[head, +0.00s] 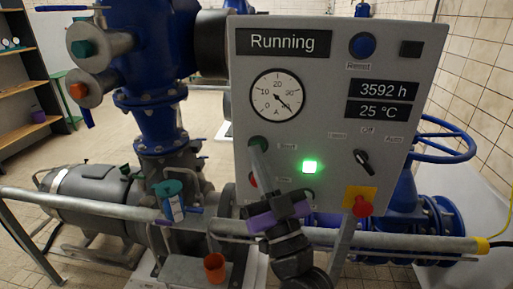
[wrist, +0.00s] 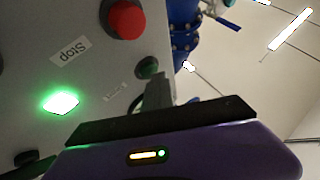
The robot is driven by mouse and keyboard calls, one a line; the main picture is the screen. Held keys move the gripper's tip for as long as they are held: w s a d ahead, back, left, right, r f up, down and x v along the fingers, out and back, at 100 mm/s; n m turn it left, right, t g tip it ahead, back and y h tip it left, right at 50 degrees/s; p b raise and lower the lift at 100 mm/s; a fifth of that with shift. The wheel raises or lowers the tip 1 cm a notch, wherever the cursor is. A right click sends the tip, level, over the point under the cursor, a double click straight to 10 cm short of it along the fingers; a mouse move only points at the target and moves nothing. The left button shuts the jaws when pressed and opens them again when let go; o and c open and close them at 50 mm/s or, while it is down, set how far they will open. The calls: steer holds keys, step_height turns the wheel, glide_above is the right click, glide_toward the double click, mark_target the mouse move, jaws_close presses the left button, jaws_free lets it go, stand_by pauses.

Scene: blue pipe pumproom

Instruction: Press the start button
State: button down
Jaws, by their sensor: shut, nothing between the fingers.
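The grey control panel (head: 330,60) fills the middle of the head view. Its green start button (head: 257,142) is on the left side, below the round gauge. The start button also shows in the wrist view (wrist: 148,67), where the picture is turned over. My gripper (head: 256,153) is shut and empty, with its fingertips at the lower edge of the start button. I cannot tell whether they touch it. In the wrist view the fingers (wrist: 160,86) partly overlap the button. The panel display (head: 283,42) reads "Running", and a green lamp (head: 309,166) is lit.
The red stop button (wrist: 126,19) sits close to the start button, below it on the panel. A selector knob (head: 363,158) and a red mushroom button (head: 362,206) are to the right. A grey rail (head: 100,204) runs in front of the blue pipes.

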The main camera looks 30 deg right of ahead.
steer(key=shift+s, duration=0.15)
steer(key=shift+s+a+p, duration=0.9)
steer(key=shift+s+p, duration=0.3)
steer(key=shift+p, duration=0.1)
steer(key=shift+s+a+p, duration=0.9)
steer(key=shift+s+p, duration=0.3)
steer(key=shift+p, duration=0.05)
steer(key=s+f+g, duration=0.3)
steer(key=s+f, duration=0.3)
steer(key=s, duration=0.4)
steer(key=s+d+f+g+y+b, duration=0.1)
steer(key=s+f+g, duration=0.3)
steer(key=s+f, duration=0.3)
steer(key=s+f+g+y+b, duration=0.1)
steer(key=s+f+g, duration=0.2)
steer(key=s+f, duration=0.4)
steer(key=s, duration=0.7)
steer(key=shift+s+d+n, duration=0.15)
steer(key=shift+s+n, duration=0.25)
steer(key=shift+f, duration=0.1)
